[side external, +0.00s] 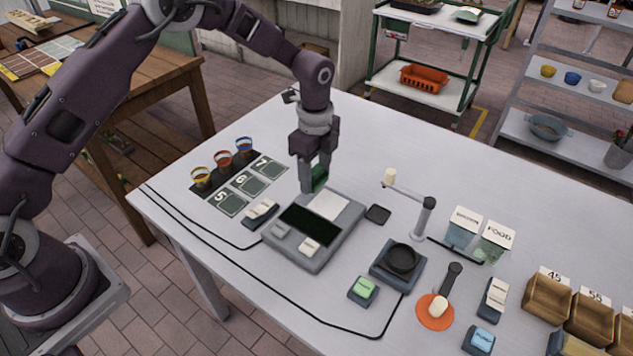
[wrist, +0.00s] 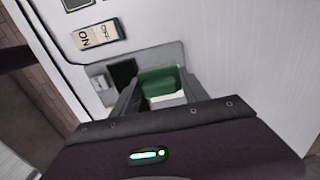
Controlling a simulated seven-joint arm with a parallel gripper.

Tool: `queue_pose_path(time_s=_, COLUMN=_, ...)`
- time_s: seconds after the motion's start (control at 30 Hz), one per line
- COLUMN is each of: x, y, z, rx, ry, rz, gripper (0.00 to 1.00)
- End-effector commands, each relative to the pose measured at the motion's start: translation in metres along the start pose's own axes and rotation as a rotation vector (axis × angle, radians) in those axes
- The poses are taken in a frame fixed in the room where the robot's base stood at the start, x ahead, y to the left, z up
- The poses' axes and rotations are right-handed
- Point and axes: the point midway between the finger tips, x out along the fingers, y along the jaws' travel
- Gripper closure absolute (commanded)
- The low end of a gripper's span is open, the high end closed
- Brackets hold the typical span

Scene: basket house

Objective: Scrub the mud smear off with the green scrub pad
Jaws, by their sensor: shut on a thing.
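My gripper (side external: 312,184) is shut on the green scrub pad (side external: 320,178), pointing down at the back left edge of a grey device (side external: 344,239) on the table. In the wrist view the pad (wrist: 160,80) sits between the two fingers of my gripper (wrist: 160,92), with a white surface just beyond it. The device has a white panel (side external: 328,204) and a dark panel (side external: 309,225) on top. I cannot tell whether the pad touches the device. I cannot make out a mud smear in either view.
An ON/OFF switch (side external: 261,211) lies left of the device. Several coloured cups, such as a red one (side external: 223,160), stand by numbered squares. A small black square (side external: 377,214), a lamp-like stand (side external: 425,217) and a black dish (side external: 401,260) lie to the right. The back of the table is clear.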

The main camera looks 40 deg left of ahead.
Motion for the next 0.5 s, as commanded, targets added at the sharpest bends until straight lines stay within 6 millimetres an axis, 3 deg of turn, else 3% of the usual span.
queue_pose_path(time_s=0.5, x=-0.039, y=0.0, z=0.0, rx=0.0, ry=0.001, rz=-0.001, gripper=0.86)
